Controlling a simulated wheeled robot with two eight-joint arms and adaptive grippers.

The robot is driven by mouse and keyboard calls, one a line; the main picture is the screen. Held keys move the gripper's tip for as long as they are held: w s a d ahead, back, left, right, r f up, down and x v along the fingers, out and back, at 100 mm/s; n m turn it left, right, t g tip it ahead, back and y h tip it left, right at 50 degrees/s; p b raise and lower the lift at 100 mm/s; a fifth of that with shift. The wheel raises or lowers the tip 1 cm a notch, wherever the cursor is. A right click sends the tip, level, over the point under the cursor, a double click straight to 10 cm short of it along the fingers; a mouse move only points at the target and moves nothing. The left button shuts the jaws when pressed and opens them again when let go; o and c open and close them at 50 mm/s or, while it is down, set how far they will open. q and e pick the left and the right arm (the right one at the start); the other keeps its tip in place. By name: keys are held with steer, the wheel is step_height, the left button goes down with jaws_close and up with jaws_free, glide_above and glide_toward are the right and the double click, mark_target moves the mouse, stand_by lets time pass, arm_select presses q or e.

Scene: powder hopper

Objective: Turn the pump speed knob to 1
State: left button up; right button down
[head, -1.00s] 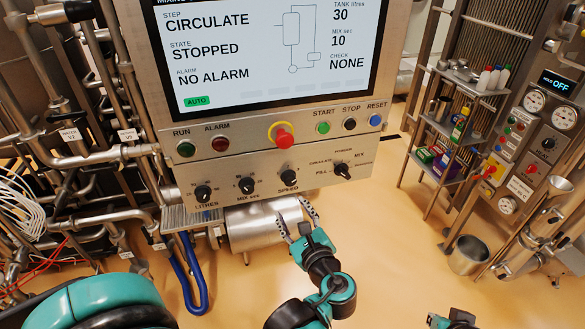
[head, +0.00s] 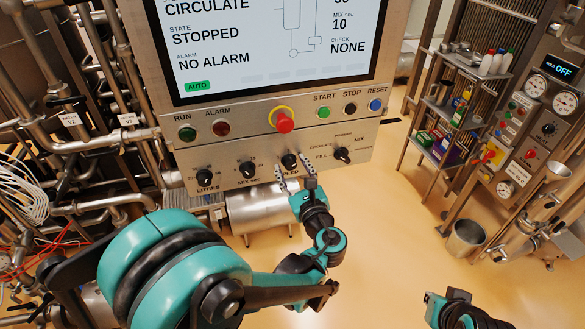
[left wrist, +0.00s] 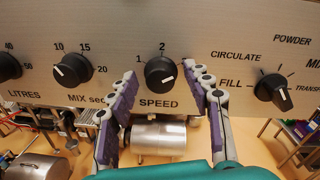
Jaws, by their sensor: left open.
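The black pump speed knob (head: 289,161) is on the lower panel, above the word SPEED. In the left wrist view the knob (left wrist: 160,73) has 1 at its upper left and 2 above it. Its white mark lies towards the lower right, away from the 1. My left gripper (head: 295,174) is open just below the knob in the head view. In the left wrist view its two fingers stand at the left and right of the knob, with gaps on both sides. No contact shows. The right finger may hide further scale marks. My right gripper's fingers do not show.
The LITRES knob (head: 204,177) and MIX sec knob (head: 247,170) are left of the speed knob; the mode selector (head: 342,155) is close on the right. The red emergency button (head: 284,121) sits above. A metal cylinder (head: 262,209) lies below the panel.

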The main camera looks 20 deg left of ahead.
arm_select(q)
steer(key=shift+c, duration=0.3)
jaws_close()
